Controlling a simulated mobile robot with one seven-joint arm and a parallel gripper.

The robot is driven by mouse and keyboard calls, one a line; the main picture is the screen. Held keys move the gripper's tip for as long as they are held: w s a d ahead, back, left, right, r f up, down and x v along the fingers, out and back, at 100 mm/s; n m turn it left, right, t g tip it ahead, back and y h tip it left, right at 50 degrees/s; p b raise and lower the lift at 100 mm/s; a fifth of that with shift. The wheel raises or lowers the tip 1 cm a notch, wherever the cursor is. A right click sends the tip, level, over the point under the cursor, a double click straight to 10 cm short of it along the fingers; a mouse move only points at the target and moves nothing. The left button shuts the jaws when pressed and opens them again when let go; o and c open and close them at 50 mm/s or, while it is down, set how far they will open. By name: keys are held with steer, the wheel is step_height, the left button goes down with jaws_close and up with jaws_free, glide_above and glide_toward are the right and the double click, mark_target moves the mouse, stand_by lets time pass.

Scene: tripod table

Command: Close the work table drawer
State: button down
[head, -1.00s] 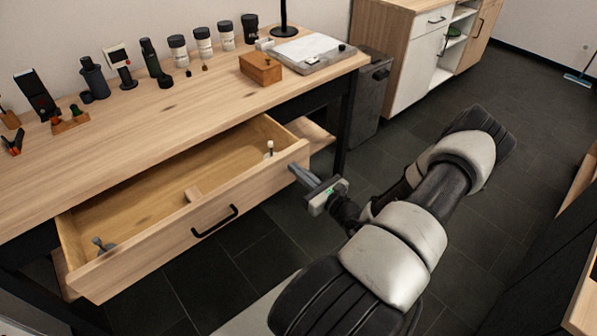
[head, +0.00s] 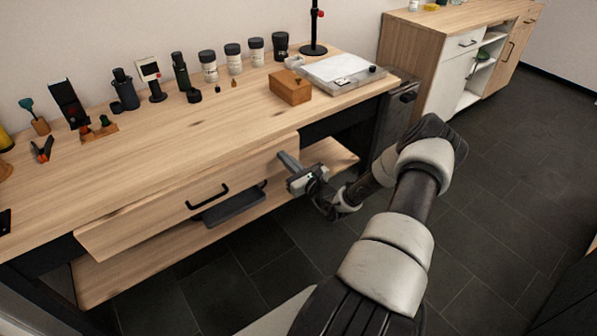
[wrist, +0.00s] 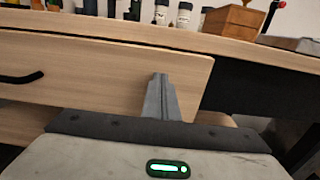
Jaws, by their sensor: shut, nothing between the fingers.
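The work table (head: 160,140) has a wooden drawer (head: 150,217) with a black bar handle (head: 207,196). The drawer front sits close under the tabletop edge, and its inside is hidden from the head view. I cannot tell whether it is fully flush. My gripper (head: 287,161) is shut and empty, its fingertips at the right end of the drawer front. In the wrist view the shut fingers (wrist: 160,90) point at the drawer front (wrist: 95,75), left of its right edge, with the handle (wrist: 22,78) further left. The fingertips appear to touch the front.
A lower shelf (head: 335,153) holds a dark tray (head: 235,206) below the drawer. The tabletop carries a wooden box (head: 290,87), several jars and tools along the back. A grey cabinet (head: 393,105) stands right of the table. The dark floor in front is clear.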

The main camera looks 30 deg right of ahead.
mark_target(275, 147)
steer(key=w, duration=0.5)
steer(key=shift+w+a+b, duration=0.1)
steer(key=shift+w+b, duration=0.25)
steer(key=shift+b, duration=0.05)
steer(key=shift+w+r, duration=0.15)
steer(key=shift+w, duration=0.05)
steer(key=shift+w+r, duration=0.1)
